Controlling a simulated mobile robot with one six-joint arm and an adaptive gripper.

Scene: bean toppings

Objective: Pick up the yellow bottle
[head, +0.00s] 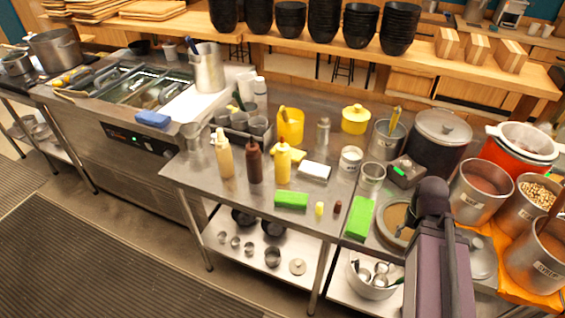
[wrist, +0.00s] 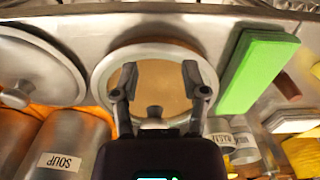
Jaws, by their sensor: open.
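The yellow bottle (head: 283,163) stands upright on the steel table in the head view, right of a dark brown bottle (head: 254,163) and a cream bottle (head: 225,158). A smaller yellow bottle (head: 319,208) lies or stands near the table's front edge. In the head view my arm hides the gripper, which is well to the right of the yellow bottle. Yellow shapes at the wrist view's right edge cannot be told apart.
Green sponges (head: 291,200) lie in front of the bottle, and a white block (head: 314,172) lies to its right. A yellow bucket (head: 290,126) and a metal shaker (head: 322,134) stand behind.

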